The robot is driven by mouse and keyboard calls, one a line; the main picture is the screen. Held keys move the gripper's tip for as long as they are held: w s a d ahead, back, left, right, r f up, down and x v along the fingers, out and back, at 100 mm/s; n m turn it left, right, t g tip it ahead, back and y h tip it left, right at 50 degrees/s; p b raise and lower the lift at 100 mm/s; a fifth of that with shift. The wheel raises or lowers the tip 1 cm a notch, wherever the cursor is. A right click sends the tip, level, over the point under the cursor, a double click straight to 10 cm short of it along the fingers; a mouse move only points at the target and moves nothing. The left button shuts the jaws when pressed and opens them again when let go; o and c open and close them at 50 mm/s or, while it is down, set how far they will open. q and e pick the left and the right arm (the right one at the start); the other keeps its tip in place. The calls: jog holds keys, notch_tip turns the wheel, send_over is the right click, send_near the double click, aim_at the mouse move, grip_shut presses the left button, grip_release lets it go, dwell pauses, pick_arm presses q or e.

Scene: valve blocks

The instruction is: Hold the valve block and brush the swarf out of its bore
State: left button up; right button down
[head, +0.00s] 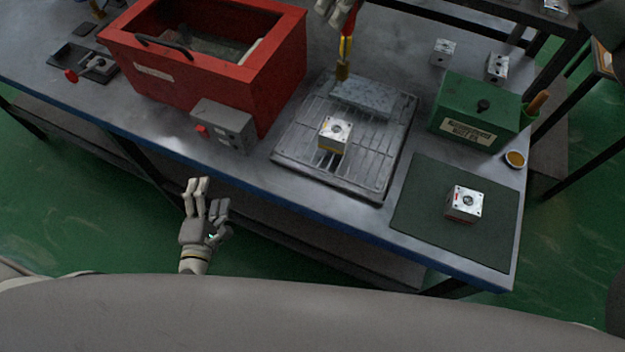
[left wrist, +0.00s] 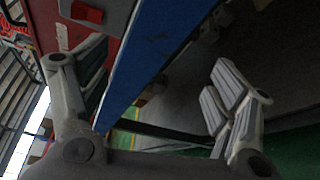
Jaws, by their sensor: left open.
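A silver valve block (head: 335,133) with a round bore on top and a yellowish side sits on a slotted metal tray (head: 385,188). Another valve block (head: 464,203), with a red mark, sits on the dark green mat (head: 420,228). My left gripper (head: 207,190) is open and empty in front of the bench's front edge, left of the tray; its spread fingers also show in the left wrist view (left wrist: 158,95). At the top of the head view, my right gripper (head: 335,12), partly cut off, is closed around a brush (head: 345,52) with a red and yellow handle, bristles down above the tray's back.
A red open bin (head: 265,75) and a grey box with a red button (head: 225,125) stand left of the tray. A blue bench edge (left wrist: 150,55) crosses the left wrist view.

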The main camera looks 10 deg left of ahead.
pick_arm(q)
notch_tip(320, 180, up, 9)
jog(key=n+t+y, duration=0.1)
jog(key=n+y, duration=0.1)
jog(key=n, duration=0.6)
jog(key=n+h, duration=0.3)
jog(key=h, duration=0.5)
send_near(332, 140)
jog(key=x, duration=1)
jog(key=shift+w, duration=0.25)
jog(key=c, duration=1.4)
jog(key=shift+c, duration=0.2)
pick_arm(e)
notch_tip(332, 140, down, 14)
jog(key=n+g, duration=0.1)
jog(key=n, duration=0.2)
jog(key=shift+s+r+y, duration=0.15)
jog(key=shift+r+y, duration=0.05)
jog(key=shift+y, duration=0.1)
